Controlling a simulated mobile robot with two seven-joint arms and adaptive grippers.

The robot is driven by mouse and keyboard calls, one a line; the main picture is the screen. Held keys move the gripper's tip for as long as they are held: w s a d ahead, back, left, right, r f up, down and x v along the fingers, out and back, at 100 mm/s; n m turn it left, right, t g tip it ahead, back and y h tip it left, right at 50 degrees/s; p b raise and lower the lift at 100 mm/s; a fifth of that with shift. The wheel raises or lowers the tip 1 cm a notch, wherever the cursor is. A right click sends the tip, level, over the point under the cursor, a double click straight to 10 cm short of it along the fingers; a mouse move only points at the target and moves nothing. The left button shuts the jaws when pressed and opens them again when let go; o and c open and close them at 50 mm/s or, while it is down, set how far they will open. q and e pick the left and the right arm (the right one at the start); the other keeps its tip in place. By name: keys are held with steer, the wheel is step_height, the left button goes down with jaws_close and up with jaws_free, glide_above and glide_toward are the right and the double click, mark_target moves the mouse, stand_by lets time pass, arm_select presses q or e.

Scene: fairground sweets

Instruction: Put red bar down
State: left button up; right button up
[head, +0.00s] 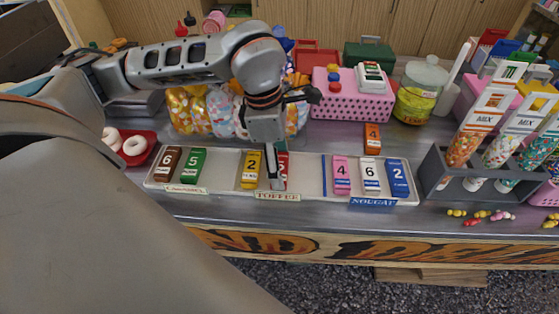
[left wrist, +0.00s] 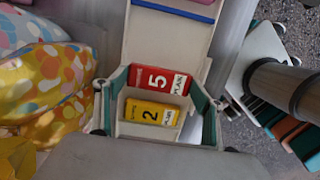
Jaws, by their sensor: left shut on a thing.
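The red bar (head: 284,165), marked 5, is in the toffee section of the long pale tray (head: 305,187), mostly hidden behind my left gripper (head: 277,178). In the left wrist view the red bar (left wrist: 150,77) lies between the tips of my left gripper (left wrist: 160,84), which is shut on it. A yellow bar (head: 250,168), marked 2, stands to its left; it also shows close beside the red bar in the left wrist view (left wrist: 150,113). I cannot tell whether the red bar touches the tray floor. My right gripper is not in view.
Brown (head: 167,163) and green (head: 192,165) bars stand at the tray's left. Pink (head: 341,175), white (head: 369,175) and blue (head: 398,177) bars stand at its right. An orange bar (head: 372,136) is behind the tray. Wrapped sweet bags (head: 215,112) lie behind my gripper.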

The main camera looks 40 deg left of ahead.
arm_select(q)
steer(key=shift+f, duration=0.1)
steer(key=shift+f, duration=0.15)
steer(key=o, duration=1.2)
steer(key=shift+c, duration=0.2)
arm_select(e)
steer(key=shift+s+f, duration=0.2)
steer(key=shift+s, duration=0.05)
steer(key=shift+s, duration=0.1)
arm_select(q)
step_height(320, 180, up, 12)
steer(key=s+a+p, duration=0.1)
steer(key=shift+a+p, duration=0.3)
steer(key=shift+p, duration=0.05)
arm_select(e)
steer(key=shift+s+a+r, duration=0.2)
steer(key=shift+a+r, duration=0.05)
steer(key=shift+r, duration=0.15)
